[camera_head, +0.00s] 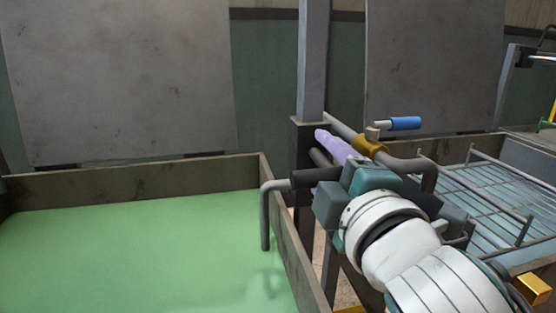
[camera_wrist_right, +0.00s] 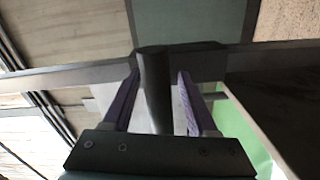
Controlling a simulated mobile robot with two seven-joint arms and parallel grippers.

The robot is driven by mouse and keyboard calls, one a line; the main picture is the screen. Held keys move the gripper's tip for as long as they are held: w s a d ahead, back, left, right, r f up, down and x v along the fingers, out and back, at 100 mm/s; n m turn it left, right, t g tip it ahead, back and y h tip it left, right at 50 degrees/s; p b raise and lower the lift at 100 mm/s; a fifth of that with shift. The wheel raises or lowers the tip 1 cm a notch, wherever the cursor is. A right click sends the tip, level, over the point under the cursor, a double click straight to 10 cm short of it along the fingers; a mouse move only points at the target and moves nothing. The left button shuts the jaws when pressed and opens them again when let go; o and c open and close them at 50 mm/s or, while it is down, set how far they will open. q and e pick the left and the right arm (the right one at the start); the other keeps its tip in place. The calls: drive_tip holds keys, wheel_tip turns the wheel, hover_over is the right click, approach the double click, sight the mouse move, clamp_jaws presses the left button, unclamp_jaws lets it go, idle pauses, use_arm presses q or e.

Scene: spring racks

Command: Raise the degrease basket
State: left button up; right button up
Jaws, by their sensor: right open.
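My right gripper (camera_head: 322,146) reaches in from the lower right to the grey post between two tanks. One purple finger shows in the head view. In the right wrist view the gripper (camera_wrist_right: 158,77) has both purple fingers apart, with a dark bar (camera_wrist_right: 157,100) between them. The bar runs up to a dark block (camera_wrist_right: 185,58); I cannot tell whether the fingers touch it. A wire basket (camera_head: 500,195) sits in the right tank, partly hidden by my arm. No label shows whether it is the degrease basket. My left gripper is not in view.
A tank wall (camera_head: 130,183) surrounds green liquid at left, with a bent grey pipe (camera_head: 265,215) hanging over it. A pipe with a brass valve (camera_head: 368,146) and blue handle (camera_head: 405,123) lies close beside my gripper. The grey post (camera_head: 313,60) rises behind.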

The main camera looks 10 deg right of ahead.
drive_tip(key=shift+w, duration=0.35)
clamp_jaws()
idle(0.3)
idle(0.9)
